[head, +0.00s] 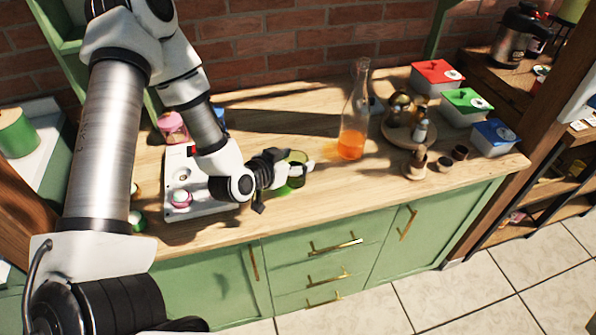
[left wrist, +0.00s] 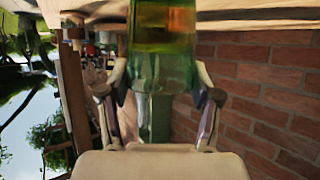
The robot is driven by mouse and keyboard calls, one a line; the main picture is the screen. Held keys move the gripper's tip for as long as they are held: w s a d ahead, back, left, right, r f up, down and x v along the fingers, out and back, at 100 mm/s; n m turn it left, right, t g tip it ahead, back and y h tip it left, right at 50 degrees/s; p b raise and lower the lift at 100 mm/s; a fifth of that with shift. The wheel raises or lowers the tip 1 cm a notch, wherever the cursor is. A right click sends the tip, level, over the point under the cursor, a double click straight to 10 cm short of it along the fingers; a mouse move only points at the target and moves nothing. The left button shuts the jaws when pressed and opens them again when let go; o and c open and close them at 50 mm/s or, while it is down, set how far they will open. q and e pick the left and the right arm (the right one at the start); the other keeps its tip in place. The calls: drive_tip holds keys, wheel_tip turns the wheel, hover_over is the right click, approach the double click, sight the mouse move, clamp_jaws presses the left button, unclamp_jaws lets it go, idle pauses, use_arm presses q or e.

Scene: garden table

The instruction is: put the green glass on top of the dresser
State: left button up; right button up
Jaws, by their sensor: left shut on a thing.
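The green glass (head: 298,158) is in my left gripper (head: 283,176), over the middle of the wooden counter top in the head view. My left gripper is shut on it, with a finger on either side. In the left wrist view the glass (left wrist: 162,75) stands out between the two fingers of the gripper (left wrist: 160,100). I cannot tell whether its base touches the counter. The green dresser (head: 310,262) has a wooden top (head: 330,205) and brass handles. My right gripper is in neither view.
A bottle of orange liquid (head: 352,125) stands right of the glass. The front middle of the top is clear.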

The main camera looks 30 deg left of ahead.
sight(299, 164)
use_arm(q)
drive_tip(key=shift+w+a+f, duration=0.1)
drive_tip(key=shift+w+a, duration=0.05)
drive_tip(key=shift+w, duration=0.4)
drive_tip(key=shift+w+a+f, duration=0.1)
drive_tip(key=shift+w, duration=0.45)
wheel_tip(299, 164, down, 3)
drive_tip(key=shift+r+p, duration=0.1)
drive_tip(key=shift+p, duration=0.3)
drive_tip(key=shift+f, duration=0.25)
drive_tip(key=shift+f, duration=0.1)
drive_tip(key=o, duration=1.3)
drive_tip(key=shift+o, duration=0.2)
